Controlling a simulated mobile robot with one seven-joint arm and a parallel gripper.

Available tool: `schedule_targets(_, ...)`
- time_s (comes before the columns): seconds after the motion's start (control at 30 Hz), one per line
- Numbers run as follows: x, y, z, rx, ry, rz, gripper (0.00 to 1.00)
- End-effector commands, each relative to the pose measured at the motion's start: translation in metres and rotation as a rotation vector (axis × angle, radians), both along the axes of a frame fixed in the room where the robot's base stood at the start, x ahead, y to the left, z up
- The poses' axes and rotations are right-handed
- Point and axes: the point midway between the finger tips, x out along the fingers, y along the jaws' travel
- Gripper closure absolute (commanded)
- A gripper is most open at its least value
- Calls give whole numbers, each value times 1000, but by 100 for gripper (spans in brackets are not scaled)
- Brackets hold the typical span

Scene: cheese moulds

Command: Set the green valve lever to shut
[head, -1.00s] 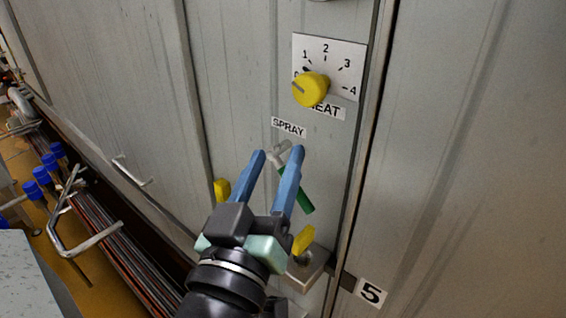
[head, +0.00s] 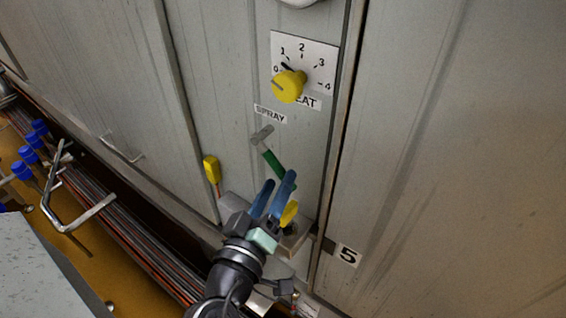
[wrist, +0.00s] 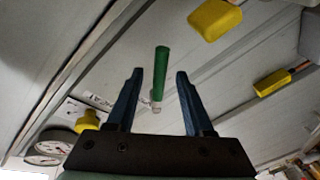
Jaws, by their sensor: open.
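The green valve lever (head: 272,160) hangs from a grey pivot (head: 262,135) on the grey panel, under the SPRAY label (head: 270,114). It slants down and to the right, and its lower end is near my fingertips. My gripper (head: 280,179) is open and below the pivot, with nothing held. In the wrist view, the lever (wrist: 161,72) appears between the two spread fingers (wrist: 159,74), with space on both sides. I cannot tell whether it is between the fingers in depth or beyond them.
A yellow knob (head: 289,86) on a numbered HEAT dial (head: 318,58) is above the lever. A yellow handle (head: 211,169) is left of my gripper and another (head: 289,214) is close beside it. Pipes with blue valves (head: 30,155) run at the lower left.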

Motion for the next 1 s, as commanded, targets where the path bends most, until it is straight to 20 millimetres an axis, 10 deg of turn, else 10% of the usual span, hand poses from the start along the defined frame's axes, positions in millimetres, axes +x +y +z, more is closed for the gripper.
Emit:
schedule_targets(0.63,33,-13,0,2,-1,0,48)
schedule_targets(1.0,33,-12,0,1,0,0,100)
